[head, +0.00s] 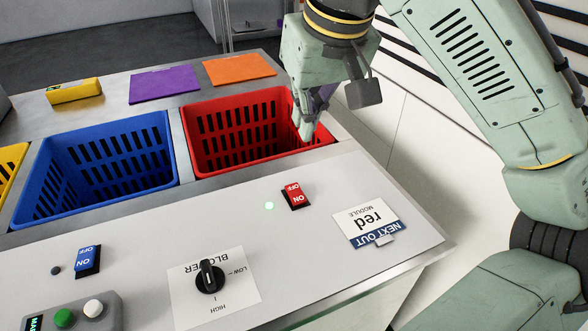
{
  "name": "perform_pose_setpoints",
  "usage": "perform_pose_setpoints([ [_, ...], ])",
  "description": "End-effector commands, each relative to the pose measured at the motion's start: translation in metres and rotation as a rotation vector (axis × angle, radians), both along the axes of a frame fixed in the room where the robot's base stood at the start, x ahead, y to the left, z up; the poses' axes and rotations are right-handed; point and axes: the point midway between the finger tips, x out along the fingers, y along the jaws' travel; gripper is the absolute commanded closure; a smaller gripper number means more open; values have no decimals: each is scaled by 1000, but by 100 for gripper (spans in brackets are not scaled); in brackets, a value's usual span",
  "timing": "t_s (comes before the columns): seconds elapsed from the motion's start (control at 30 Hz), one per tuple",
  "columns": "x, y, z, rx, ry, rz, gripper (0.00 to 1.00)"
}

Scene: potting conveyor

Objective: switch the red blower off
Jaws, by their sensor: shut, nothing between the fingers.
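The red blower switch (295,195) is a small red rocker on the grey-white panel in front of the red crate. Its OFF mark is at the far end and its ON mark at the near end, both upside down. I cannot tell for sure which end is pressed in. A small round lamp (269,206) left of it glows pale green. My gripper (306,132) is shut and empty, pointing down at the right end of the red crate, behind the switch and apart from it. My gripper partly hides the crate's right end.
The red crate (207,171) and blue crate (40,198) stand behind the panel. A blue switch (88,260) has a dark lamp (56,270) beside it. A black blower knob (209,277), a "red" card (368,222) and a button box (108,308) are on the panel.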

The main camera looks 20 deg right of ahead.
Motion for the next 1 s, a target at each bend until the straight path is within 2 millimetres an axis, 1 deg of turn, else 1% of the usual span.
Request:
perform_pose_setpoints([
  [0.17, 1, 0, -1, -1, 0, 2, 100],
  [0.27, 3, 0, -7, -1, 0, 2, 100],
  [0.33, 6, 0, -15, 2, 1, 3, 100],
  [0.47, 14, 0, -37, 0, 3, 1, 100],
  [0.7, 32, 1, -86, 0, 3, 2, 100],
  [0.8, 37, 1, -103, -2, 2, 2, 100],
  [0.9, 39, 1, -117, -1, 2, 2, 100],
  [1.0, 41, 1, -127, -1, 1, 2, 100],
])
